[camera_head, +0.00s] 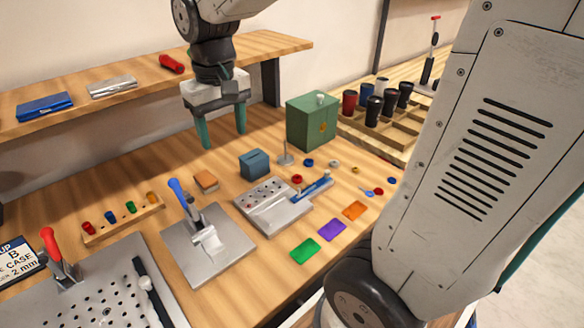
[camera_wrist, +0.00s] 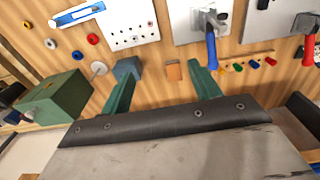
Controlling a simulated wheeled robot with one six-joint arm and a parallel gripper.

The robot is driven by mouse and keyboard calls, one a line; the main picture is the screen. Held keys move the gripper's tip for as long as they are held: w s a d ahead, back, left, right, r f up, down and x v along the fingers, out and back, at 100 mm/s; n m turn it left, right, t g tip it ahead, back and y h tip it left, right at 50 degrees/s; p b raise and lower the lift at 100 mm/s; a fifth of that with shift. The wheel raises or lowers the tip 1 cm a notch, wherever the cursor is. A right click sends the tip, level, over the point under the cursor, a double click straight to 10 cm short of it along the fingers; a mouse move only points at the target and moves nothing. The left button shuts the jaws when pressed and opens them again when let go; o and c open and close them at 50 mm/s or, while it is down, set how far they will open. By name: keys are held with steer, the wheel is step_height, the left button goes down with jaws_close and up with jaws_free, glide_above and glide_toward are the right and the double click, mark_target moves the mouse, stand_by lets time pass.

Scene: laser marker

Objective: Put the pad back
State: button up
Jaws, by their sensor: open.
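A small orange-brown block that looks like the pad (camera_head: 206,181) lies flat on the wooden bench, left of a blue box. In the wrist view the pad (camera_wrist: 173,72) shows between my fingers, some way beyond them. My gripper (camera_head: 222,142) is open and empty, with its two green fingers pointing down above the back of the bench. The wrist view also shows the gripper (camera_wrist: 164,72). The blue box (camera_head: 255,163) stands to the right of the pad; it appears beside the left fingertip in the wrist view (camera_wrist: 128,68). I see nothing between the fingers.
A toggle clamp with a blue handle (camera_head: 180,195) stands on a metal plate in front of the pad. A peg rack (camera_head: 123,220) is to the left, a drilled metal block (camera_head: 272,205) to the right. A green box (camera_head: 312,121) and shelf (camera_head: 130,85) stand behind.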

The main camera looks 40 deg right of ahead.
steer(key=s+d, duration=0.1)
steer(key=s, duration=1.8)
steer(key=shift+s+d+r+t, duration=0.15)
steer(key=shift+d+r+t, duration=0.05)
steer(key=shift+t, duration=0.1)
